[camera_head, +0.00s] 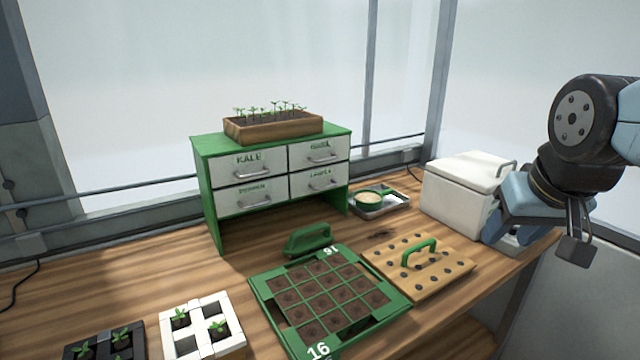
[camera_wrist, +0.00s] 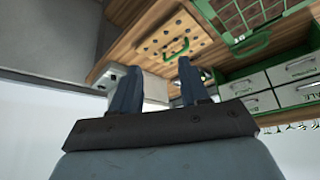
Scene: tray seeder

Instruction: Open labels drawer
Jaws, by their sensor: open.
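The drawer cabinet (camera_head: 207,205) is green with white drawer fronts in two rows of two. The lower right drawer (camera_head: 318,181), whose blurred lettering looks like "Labels", is shut and has a grey bar handle (camera_head: 320,185). Upside down in the wrist view, this drawer (camera_wrist: 242,85) seems to be the upper left one of the group. My gripper (camera_head: 574,238) is at the right of the head view, beyond the white box and well away from the cabinet. Its two fingers are apart and empty in the wrist view (camera_wrist: 160,72).
A seedling planter (camera_head: 272,127) stands on the cabinet.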

